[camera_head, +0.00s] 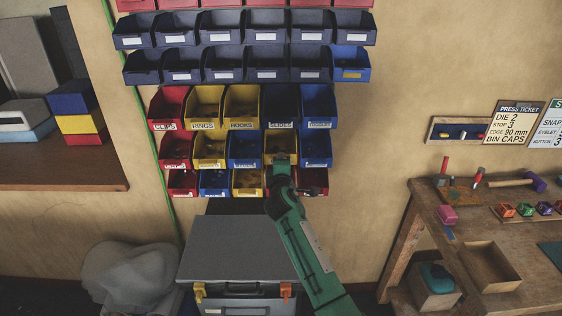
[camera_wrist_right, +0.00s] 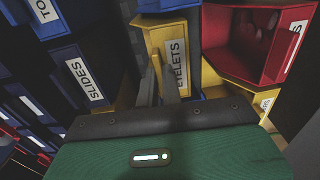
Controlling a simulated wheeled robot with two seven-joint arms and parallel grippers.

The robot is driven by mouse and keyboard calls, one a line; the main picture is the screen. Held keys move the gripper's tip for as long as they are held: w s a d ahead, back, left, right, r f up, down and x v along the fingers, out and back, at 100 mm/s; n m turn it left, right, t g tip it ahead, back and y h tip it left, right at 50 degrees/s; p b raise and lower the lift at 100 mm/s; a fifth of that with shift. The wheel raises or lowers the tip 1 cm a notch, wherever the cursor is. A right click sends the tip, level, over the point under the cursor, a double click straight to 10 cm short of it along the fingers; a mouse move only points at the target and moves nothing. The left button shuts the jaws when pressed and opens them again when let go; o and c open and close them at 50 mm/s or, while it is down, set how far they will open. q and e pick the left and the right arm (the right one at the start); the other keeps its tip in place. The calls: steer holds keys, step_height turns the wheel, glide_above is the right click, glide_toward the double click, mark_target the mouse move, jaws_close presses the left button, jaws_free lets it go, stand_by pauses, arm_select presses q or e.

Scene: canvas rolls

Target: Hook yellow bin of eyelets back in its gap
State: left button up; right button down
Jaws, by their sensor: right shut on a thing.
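In the head view the yellow bin (camera_head: 280,142) sits in the second row of the lower bins, under the dark SLIDES bin (camera_head: 280,106). My right gripper (camera_wrist_right: 163,85) is shut on its front wall; in the head view the gripper (camera_head: 279,162) covers its lower front. I cannot tell whether the bin's back is hooked on the wall. My left gripper is not in view.
A blue bin (camera_head: 316,149) is close on the right and another blue bin (camera_head: 244,150) on the left. A red bin (camera_head: 314,182) is below right. My arm hides part of the bottom row. A grey case (camera_head: 238,248) stands below; a workbench (camera_head: 455,240) is at right.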

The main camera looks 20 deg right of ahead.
steer(key=shift+f, duration=0.1)
steer(key=c, duration=1.5)
jaws_free()
